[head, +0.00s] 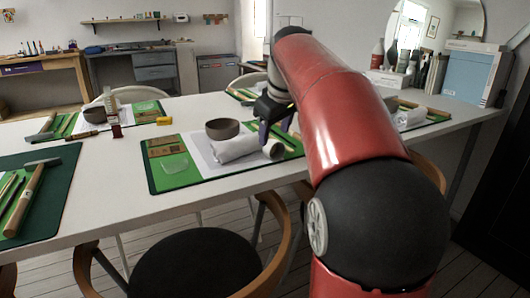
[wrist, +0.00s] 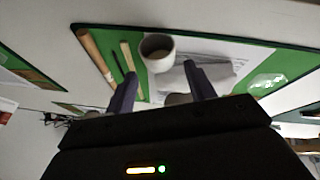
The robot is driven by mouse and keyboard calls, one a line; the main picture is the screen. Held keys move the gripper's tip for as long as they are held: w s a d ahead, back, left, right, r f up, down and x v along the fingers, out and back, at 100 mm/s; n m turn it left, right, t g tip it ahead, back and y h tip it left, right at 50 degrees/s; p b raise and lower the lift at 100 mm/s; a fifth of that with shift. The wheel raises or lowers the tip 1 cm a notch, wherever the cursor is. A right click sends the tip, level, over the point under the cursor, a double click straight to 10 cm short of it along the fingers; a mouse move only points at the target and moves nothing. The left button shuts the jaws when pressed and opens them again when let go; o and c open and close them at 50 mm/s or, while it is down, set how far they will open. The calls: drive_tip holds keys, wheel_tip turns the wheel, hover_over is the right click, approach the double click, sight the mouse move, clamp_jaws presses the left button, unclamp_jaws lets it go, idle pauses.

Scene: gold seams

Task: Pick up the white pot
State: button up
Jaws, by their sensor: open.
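The white pot (head: 273,150) is at the right end of a rolled grey-white cloth (head: 235,147), near the front of a green mat (head: 200,182) on the white table. In the wrist view the white pot (wrist: 157,50) shows its round rim and brownish inside, beyond my fingertips. My gripper (head: 276,132) is open above the mat, just behind the pot in the head view. In the wrist view my gripper (wrist: 163,82) has its two fingers apart, with nothing seen held between them. The pot looks clear of both fingers.
A brown bowl (head: 222,128) stands behind the cloth. Wooden-handled tools (wrist: 98,54) lie beside the pot. A clear sheet (head: 175,165) lies on the mat's left. A hammer (head: 32,190) lies on another mat. Chairs (head: 200,262) stand in front of the table.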

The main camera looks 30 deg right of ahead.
sight(273, 142)
drive_tip(key=b+x, duration=0.1)
drive_tip(key=x, duration=0.4)
drive_tip(key=shift+w+d+f, duration=0.1)
drive_tip(key=shift+w+f, duration=0.1)
drive_tip(key=shift+f, duration=0.15)
drive_tip(key=c, duration=0.8)
drive_tip(key=shift+r, duration=0.1)
